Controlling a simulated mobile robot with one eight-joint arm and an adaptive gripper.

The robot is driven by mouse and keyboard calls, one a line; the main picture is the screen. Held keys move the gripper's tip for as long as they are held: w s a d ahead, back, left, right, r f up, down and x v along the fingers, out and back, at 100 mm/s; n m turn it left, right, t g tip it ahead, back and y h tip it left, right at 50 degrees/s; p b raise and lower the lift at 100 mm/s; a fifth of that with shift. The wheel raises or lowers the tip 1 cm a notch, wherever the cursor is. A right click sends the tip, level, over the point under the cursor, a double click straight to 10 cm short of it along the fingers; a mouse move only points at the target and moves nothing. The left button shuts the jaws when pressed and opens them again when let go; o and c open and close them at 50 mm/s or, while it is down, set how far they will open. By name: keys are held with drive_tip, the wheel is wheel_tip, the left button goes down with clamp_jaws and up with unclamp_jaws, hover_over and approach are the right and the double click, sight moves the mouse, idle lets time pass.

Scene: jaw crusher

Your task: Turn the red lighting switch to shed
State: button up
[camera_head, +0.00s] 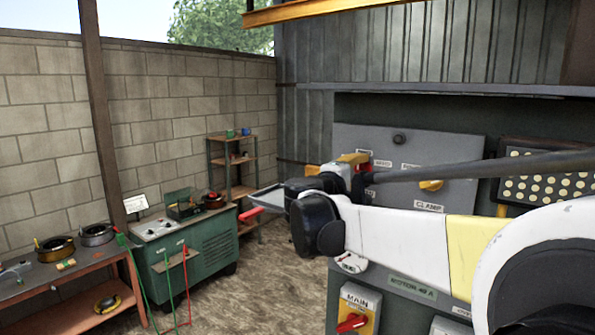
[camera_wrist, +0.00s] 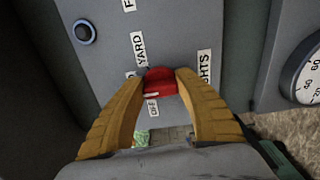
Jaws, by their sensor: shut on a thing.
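The red lighting switch (camera_wrist: 160,82) sits on a grey panel with labels around it in the wrist view. The label to its right reads "...GHTS", one above it reads "YARD", and a small one below seems to read "OFF". My gripper (camera_wrist: 163,80) has its two yellow fingers closed on either side of the red knob. In the head view my gripper (camera_head: 355,163) is at the left part of the grey panel (camera_head: 400,147), where my arm and gripper hide most of the switch. A yellow knob (camera_head: 431,185) and a "CLAMP" label show further right on that panel.
A round dial gauge (camera_wrist: 305,75) is at the right of the wrist view, and a blue-ringed button (camera_wrist: 85,32) is at upper left. In the head view a red "MAIN" switch (camera_head: 352,322) is low in front. A green welder cabinet (camera_head: 185,250) and a workbench (camera_head: 70,280) stand left.

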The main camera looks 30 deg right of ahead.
idle(0.3)
drive_tip(key=o, duration=1.2)
drive_tip(key=v, duration=1.2)
